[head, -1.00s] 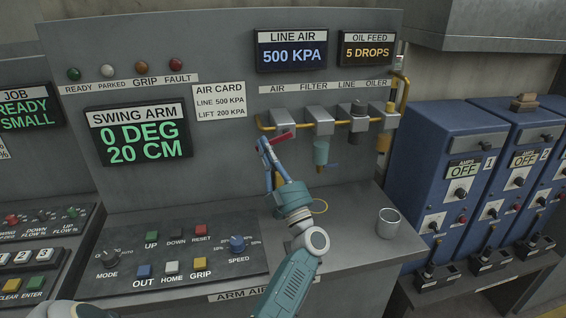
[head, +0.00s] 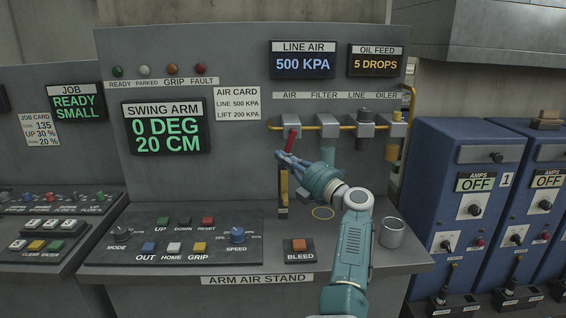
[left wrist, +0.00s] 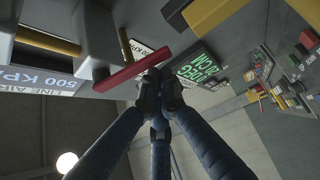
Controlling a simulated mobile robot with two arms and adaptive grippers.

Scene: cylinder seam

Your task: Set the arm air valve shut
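The arm air valve's red handle (head: 291,140) hangs steeply down from the grey block (head: 290,124) under the AIR label, across the yellow pipe. In the left wrist view the red handle (left wrist: 140,67) is a long bar just beyond the fingertips. My left gripper (head: 281,155) is at the handle's lower end, with its fingers pointing left. In the left wrist view its fingertips (left wrist: 160,82) are drawn together, with nothing visible between them. Whether they touch the handle I cannot tell. The LINE AIR display (head: 303,61) reads 500 KPA. My right gripper is not in view.
Filter, line and oiler units (head: 362,125) hang along the yellow pipe to the right. On the stand are an orange BLEED button (head: 299,245), a yellow ring (head: 323,213) and a grey cup (head: 392,233).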

